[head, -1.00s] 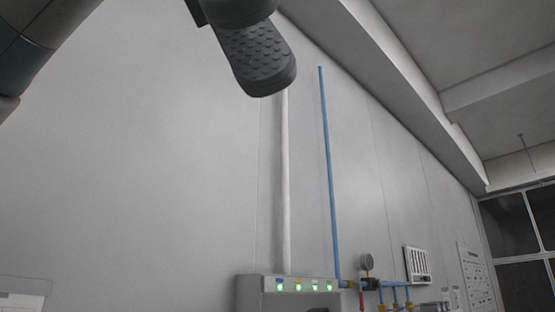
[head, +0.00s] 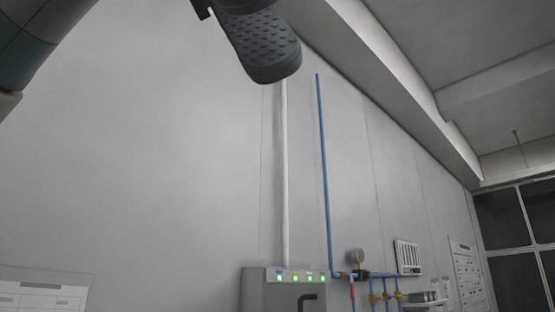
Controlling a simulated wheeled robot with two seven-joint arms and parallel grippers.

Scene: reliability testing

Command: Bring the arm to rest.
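My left gripper (head: 258,42) is at the top of the head view, partly cut off by the upper edge. One dark finger with a bumpy pad shows, pointing down and to the right. The other finger is not clearly seen, so I cannot tell how far apart the fingers are. Nothing is seen held. My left arm (head: 38,40) comes in at the top left corner. My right gripper is out of view.
A pale wall (head: 160,170) fills the background. A panel (head: 45,292) shows lower left. Windows (head: 515,225) are far right.

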